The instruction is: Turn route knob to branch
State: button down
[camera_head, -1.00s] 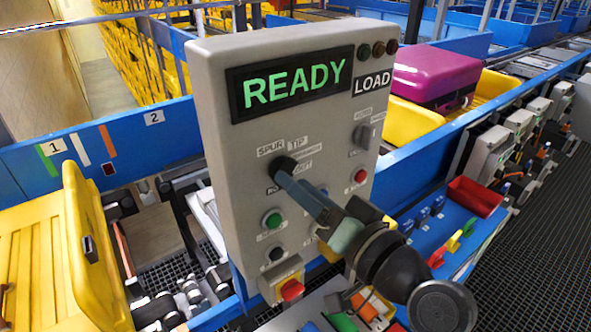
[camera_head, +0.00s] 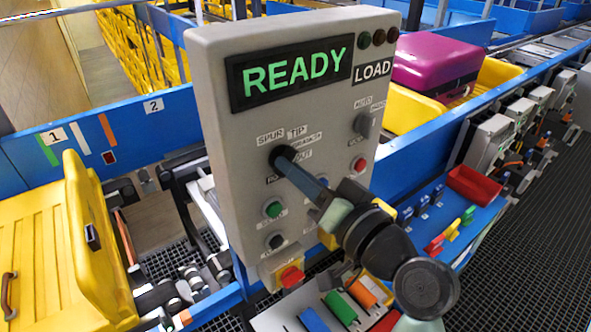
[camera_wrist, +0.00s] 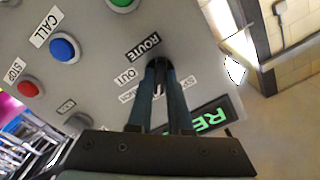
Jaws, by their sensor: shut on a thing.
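The route knob (camera_head: 278,153) is a dark knob on the face of the grey control panel (camera_head: 222,160), among labels for spur, tip, branch and out. My gripper (camera_head: 284,157) is shut on it, with its bluish fingers reaching in from the lower right. In the wrist view, my two fingers (camera_wrist: 159,80) stand on either side of the knob (camera_wrist: 158,64), just below the ROUTE label (camera_wrist: 142,47). The fingers hide most of the knob, so I cannot tell exactly which label it points at. The panel display (camera_head: 292,76) reads READY.
Green (camera_head: 273,210) and red (camera_head: 359,165) buttons and another knob (camera_head: 366,124) sit close on the panel. A red emergency button (camera_head: 291,277) is below. A yellow tray (camera_head: 60,250) stands left; a purple suitcase (camera_head: 437,65) lies in another yellow tray behind.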

jog(key=shift+m, duration=0.3)
jog(key=shift+r+m+p, duration=0.1)
jog(key=shift+m+p, duration=2.35)
jog(key=shift+m, duration=1.05)
jog(key=c, duration=0.8)
grip_release()
jog(key=shift+c, duration=0.2)
